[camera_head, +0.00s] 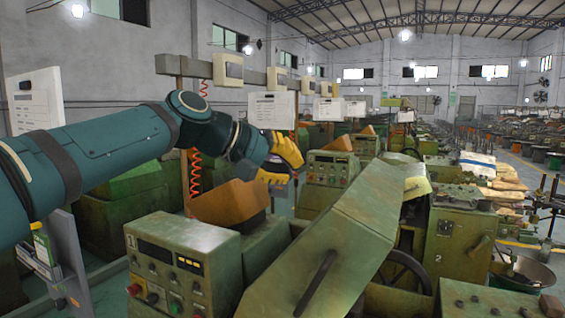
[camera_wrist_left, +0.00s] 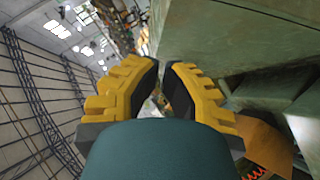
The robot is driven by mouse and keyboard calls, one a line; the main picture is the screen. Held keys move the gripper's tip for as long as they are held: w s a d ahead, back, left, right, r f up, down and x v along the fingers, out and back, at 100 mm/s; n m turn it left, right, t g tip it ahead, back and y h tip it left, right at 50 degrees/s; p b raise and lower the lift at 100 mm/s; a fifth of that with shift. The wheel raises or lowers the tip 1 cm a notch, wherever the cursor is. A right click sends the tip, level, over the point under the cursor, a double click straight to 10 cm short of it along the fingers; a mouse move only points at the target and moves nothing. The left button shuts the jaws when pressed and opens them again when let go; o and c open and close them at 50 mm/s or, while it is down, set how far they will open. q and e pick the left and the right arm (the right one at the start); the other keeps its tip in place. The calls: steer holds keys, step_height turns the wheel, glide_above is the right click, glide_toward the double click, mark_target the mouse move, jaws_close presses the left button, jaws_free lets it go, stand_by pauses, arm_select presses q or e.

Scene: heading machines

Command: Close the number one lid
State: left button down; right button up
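The number one lid (camera_head: 335,240) is a large worn green metal hood in the head view. It stands tilted up beside the control box marked 1 (camera_head: 180,265), with a dark bar handle (camera_head: 318,283) on its near face. My left gripper (camera_head: 287,160), with yellow fingers, is above and behind the box, to the left of the lid's upper edge and apart from it. In the left wrist view the fingers (camera_wrist_left: 161,70) are apart with nothing between them. A green surface (camera_wrist_left: 255,40) fills the upper right there; I cannot tell whether it is the lid. My right gripper is out of view.
An orange-brown tray-like part (camera_head: 228,203) lies under my left forearm. A dark handwheel (camera_head: 403,270) and the machine marked 2 (camera_head: 460,240) stand right of the lid. More green machines line the hall behind. Open floor shows at the far right.

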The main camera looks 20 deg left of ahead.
mark_target(351, 201)
arm_select(q)
steer(key=w+d+f, duration=0.1)
steer(key=d, duration=0.1)
steer(key=w+d+f, duration=0.1)
steer(key=d+f, duration=0.1)
steer(key=w+d+f, duration=0.1)
steer(key=d, duration=0.1)
steer(key=shift+w+f, duration=0.25)
steer(key=shift+w, duration=0.05)
steer(key=shift+d+f, duration=0.25)
steer(key=shift+d, duration=0.05)
steer(key=shift+d+f, duration=0.1)
